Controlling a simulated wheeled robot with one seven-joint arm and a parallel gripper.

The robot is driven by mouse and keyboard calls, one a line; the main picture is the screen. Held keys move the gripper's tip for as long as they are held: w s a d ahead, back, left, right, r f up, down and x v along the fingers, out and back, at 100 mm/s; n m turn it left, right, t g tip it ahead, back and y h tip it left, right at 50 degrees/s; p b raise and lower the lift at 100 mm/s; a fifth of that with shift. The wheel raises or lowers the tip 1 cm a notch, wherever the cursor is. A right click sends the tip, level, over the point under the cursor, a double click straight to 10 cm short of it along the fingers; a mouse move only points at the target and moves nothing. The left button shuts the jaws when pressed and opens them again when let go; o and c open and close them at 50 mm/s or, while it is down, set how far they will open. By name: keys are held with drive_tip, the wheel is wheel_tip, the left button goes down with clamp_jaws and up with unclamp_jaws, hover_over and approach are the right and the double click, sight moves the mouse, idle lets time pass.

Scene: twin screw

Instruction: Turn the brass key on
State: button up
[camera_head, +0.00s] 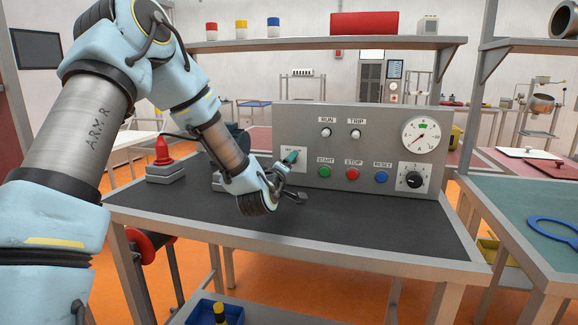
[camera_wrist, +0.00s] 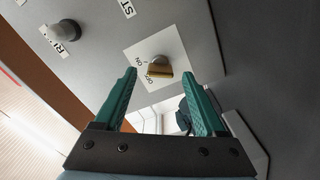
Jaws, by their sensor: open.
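The brass key (camera_wrist: 159,69) sits in its lock on a white plate (camera_wrist: 138,52) marked ON and OFF, on the grey control panel (camera_head: 350,128). In the wrist view the key lies in line with the gap between my fingertips. My gripper (camera_wrist: 160,76) has its two green fingers spread, one on each side of the key, with none seen touching it. Whether the fingertips reach past the key's head is hard to tell. In the head view my gripper (camera_head: 290,158) is at the panel's left end and hides the key.
The panel also has RUN and TRIP lamps, a green start button (camera_head: 325,172), red stop button (camera_head: 352,174), blue reset button (camera_head: 381,177), gauge (camera_head: 421,136) and black dial (camera_head: 413,180). A red beacon (camera_head: 163,153) stands at left. The dark tabletop (camera_head: 370,225) in front is clear.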

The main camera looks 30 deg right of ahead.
drive_tip(key=b+v, duration=0.2)
drive_tip(key=v, duration=0.6)
drive_tip(key=shift+s+a, duration=0.3)
